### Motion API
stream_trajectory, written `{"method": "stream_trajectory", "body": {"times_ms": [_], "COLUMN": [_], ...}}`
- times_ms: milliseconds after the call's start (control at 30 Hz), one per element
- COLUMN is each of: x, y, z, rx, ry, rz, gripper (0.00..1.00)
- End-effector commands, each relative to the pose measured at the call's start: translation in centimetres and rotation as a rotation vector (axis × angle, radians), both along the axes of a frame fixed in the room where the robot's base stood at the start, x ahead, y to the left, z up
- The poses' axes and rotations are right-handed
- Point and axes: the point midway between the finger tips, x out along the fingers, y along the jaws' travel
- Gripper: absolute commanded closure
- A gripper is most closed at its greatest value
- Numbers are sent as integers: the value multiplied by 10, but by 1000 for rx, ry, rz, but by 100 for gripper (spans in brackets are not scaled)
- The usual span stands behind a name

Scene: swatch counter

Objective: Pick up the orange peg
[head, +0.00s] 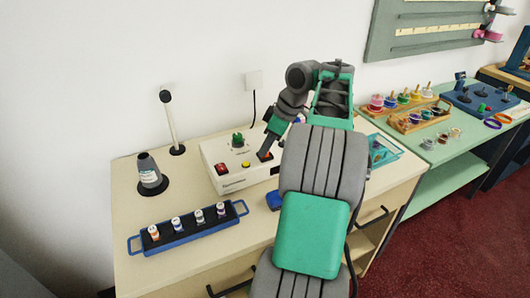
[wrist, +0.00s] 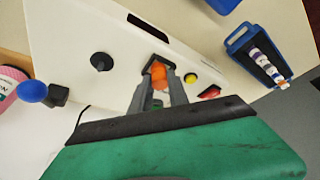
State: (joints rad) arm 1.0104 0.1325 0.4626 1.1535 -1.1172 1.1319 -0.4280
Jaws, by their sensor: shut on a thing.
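The orange peg (wrist: 158,74) shows between the two grey fingers of my gripper (wrist: 160,86) in the wrist view, above the white control box (wrist: 75,30). My gripper is shut on it. In the head view my gripper (head: 266,150) is low over the right part of the white box (head: 240,182), and only a little orange shows by the fingertips. I cannot tell whether the peg still touches the box.
The box carries a red switch (head: 222,168), a yellow button (head: 246,165) and a green-topped knob (head: 238,140). A blue tray (head: 190,237) with several spools lies in front left. A grey cone (head: 149,171) and a white post (head: 171,122) stand at the left.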

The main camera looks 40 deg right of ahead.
Motion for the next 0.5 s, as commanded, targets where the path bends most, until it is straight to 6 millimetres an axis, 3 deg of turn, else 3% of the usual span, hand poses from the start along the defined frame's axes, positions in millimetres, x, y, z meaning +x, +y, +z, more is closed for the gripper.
{"method": "stream_trajectory", "body": {"times_ms": [333,500], "x": [0,0], "y": [0,0], "z": [2,18], "rx": [0,-1], "ry": [0,0], "rz": [0,0], "gripper": [100,100]}}
